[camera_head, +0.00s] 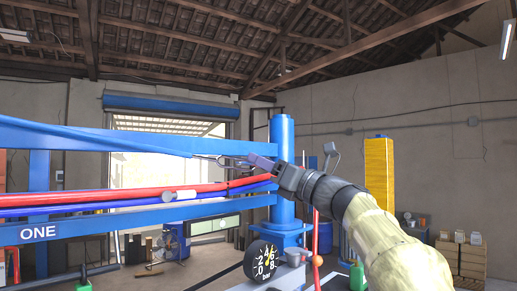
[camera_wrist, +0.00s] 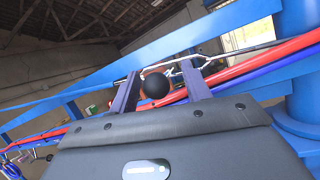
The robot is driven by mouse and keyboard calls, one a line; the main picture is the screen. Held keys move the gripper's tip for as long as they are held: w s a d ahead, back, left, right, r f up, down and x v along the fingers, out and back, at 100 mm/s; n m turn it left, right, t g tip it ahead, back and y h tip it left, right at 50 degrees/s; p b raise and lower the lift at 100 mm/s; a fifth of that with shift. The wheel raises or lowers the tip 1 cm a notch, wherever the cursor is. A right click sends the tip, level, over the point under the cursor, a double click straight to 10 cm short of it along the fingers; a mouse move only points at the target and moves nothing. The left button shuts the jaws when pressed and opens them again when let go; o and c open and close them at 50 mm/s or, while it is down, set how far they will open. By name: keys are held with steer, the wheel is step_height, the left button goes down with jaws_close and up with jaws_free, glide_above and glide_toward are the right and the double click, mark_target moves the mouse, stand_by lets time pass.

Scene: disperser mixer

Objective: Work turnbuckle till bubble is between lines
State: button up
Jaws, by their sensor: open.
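The turnbuckle (camera_head: 220,160) is a thin metal fitting on a line beside the upper blue beam, left of my gripper (camera_head: 262,162). In the wrist view the turnbuckle (camera_wrist: 182,68) crosses just beyond the fingertips of my gripper (camera_wrist: 160,76). The two purple fingers are apart, with a dark round knob (camera_wrist: 155,86) showing between them. I cannot tell whether either finger touches the turnbuckle. A pale vial-like panel with a dark frame (camera_head: 212,224) hangs below the lower blue beam. Its bubble and lines are too small to read.
Red and blue hoses (camera_head: 110,198) run along the blue boom, marked ONE. A blue column (camera_head: 283,180) stands behind my gripper. A round dial gauge (camera_head: 265,262) is low in the middle. A yellow column (camera_head: 380,172) and boxes (camera_head: 462,255) stand at the right.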

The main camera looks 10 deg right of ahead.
steer(key=shift+w+a+r, duration=0.35)
steer(key=shift+r, duration=0.05)
steer(key=shift+a+r+p, duration=0.1)
steer(key=shift+a+p, duration=0.2)
steer(key=shift+p, duration=0.05)
steer(key=shift+w, duration=0.15)
steer(key=shift+c, duration=0.2)
jaws_close()
